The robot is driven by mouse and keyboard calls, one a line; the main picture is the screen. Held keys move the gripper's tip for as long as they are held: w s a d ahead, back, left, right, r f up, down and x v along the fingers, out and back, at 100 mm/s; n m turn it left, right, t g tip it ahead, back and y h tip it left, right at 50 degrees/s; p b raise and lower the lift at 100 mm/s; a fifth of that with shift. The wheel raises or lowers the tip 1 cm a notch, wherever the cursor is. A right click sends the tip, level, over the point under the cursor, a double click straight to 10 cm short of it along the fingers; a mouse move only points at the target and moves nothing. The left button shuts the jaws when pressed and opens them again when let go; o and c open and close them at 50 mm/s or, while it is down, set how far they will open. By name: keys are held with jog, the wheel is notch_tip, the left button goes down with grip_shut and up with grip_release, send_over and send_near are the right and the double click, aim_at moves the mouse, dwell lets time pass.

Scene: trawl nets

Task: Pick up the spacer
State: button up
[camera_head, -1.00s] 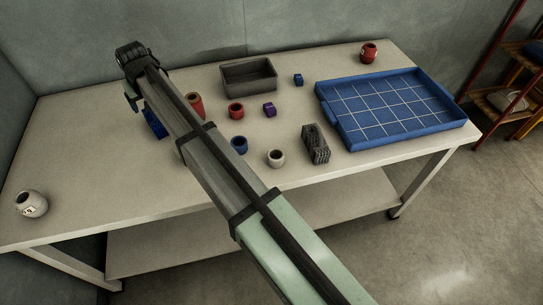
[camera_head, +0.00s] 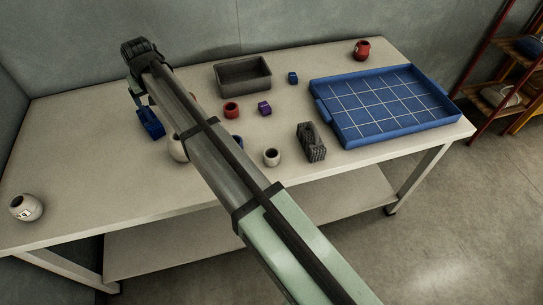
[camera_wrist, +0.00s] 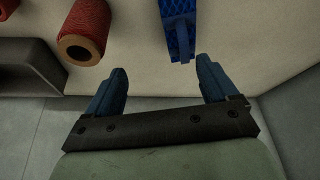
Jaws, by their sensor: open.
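I cannot tell for certain which thing is the spacer. Small parts that could be it are a purple block (camera_head: 264,108), a blue block (camera_head: 293,78) and a red ring-like part (camera_head: 231,110), all on the table right of my arm. A blue ring-like part (camera_head: 238,141) is mostly hidden by my arm. My gripper (camera_head: 137,97) is over the back left of the table. In the wrist view my gripper (camera_wrist: 161,72) is open and empty. A blue net-patterned block (camera_wrist: 180,27) lies ahead of the fingers, apart from them; it also shows in the head view (camera_head: 151,123).
A red spool (camera_wrist: 84,32) and grey bin (camera_wrist: 30,72) lie left in the wrist view.

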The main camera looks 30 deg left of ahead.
jog(key=w+d+r+m+t, duration=0.1)
jog(key=w+d+r+m, duration=0.1)
jog(key=w+d, duration=0.7)
jog(key=w+d+r+m, duration=0.1)
jog(key=w+d+r, duration=0.1)
jog(key=w+d, duration=0.75)
jog(key=n+g+h, duration=0.2)
jog(key=n+h, duration=0.2)
jog(key=n, duration=0.3)
send_over(271, 154)
notch_tip(271, 154, down, 3)
jog(key=s+d+n+g, duration=0.1)
jog(key=n, duration=0.3)
jog(key=shift+s+f, duration=0.15)
jog(key=shift+f, duration=3.35)
jog(key=shift+s+f, duration=0.15)
jog(key=shift+f, duration=3.3)
jog(key=c, duration=1.1)
